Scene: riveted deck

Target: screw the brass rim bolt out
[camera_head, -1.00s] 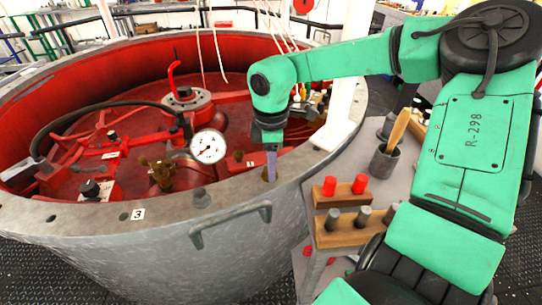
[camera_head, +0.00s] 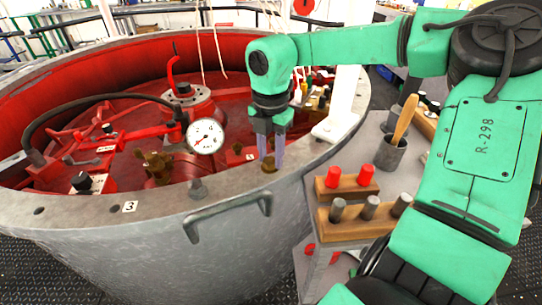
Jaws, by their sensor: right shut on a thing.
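The brass rim bolt (camera_head: 268,168) stands in the near rim (camera_head: 232,180) of the large grey round vessel, right of the middle of the rim's front part. My right gripper (camera_head: 270,159) points straight down over it. Its two grey fingers show side by side and are shut on the bolt's head, which they partly cover. Whether the bolt has risen from the rim cannot be told. My left gripper is not in view.
A handle (camera_head: 228,214) juts from the vessel wall. At right are red-capped pieces (camera_head: 364,175), grey pegs (camera_head: 370,207) and a grey cup (camera_head: 390,154). A white post (camera_head: 338,120) stands behind.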

